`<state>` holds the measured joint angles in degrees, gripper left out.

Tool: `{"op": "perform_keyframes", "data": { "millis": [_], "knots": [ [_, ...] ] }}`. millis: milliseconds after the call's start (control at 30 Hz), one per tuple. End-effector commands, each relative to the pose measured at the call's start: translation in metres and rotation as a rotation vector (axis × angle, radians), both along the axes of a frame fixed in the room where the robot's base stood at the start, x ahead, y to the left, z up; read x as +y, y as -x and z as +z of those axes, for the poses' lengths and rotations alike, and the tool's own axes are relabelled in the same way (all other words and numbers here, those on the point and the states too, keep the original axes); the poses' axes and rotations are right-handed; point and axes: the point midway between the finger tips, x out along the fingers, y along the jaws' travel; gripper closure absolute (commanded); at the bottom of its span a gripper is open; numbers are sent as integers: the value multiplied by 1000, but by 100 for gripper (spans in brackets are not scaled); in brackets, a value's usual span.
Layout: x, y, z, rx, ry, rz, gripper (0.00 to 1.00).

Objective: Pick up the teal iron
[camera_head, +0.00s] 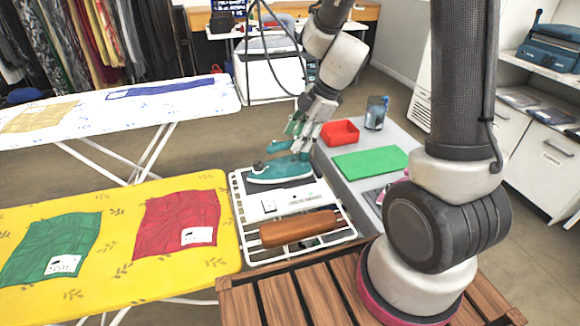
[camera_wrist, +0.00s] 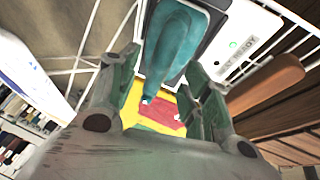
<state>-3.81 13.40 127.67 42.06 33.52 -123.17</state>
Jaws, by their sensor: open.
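The teal iron (camera_head: 280,171) rests on the white station at the end of the yellow ironing board in the head view. In the wrist view the iron (camera_wrist: 174,42) shows between the two fingers of my gripper (camera_wrist: 162,70), which are spread apart. I cannot tell whether either finger touches the iron. My gripper partly hides the iron's upper right part in the head view.
A brown rounded bar (camera_head: 298,229) lies on the white wire rack (camera_head: 345,232) nearer me. Red and green cloths lie on the yellow board (camera_head: 120,245).

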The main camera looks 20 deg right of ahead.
Motion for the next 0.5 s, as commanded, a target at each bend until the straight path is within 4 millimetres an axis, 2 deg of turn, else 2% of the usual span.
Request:
{"op": "perform_keyframes", "data": {
  "millis": [100,200,467,500],
  "knots": [
    [10,-4,-18,4,-1,0,52],
    [14,-7,-27,3,-1,-1,52],
    [15,-8,-31,1,0,-1,52],
    [15,-8,-31,1,0,-1,56]
  ]
}}
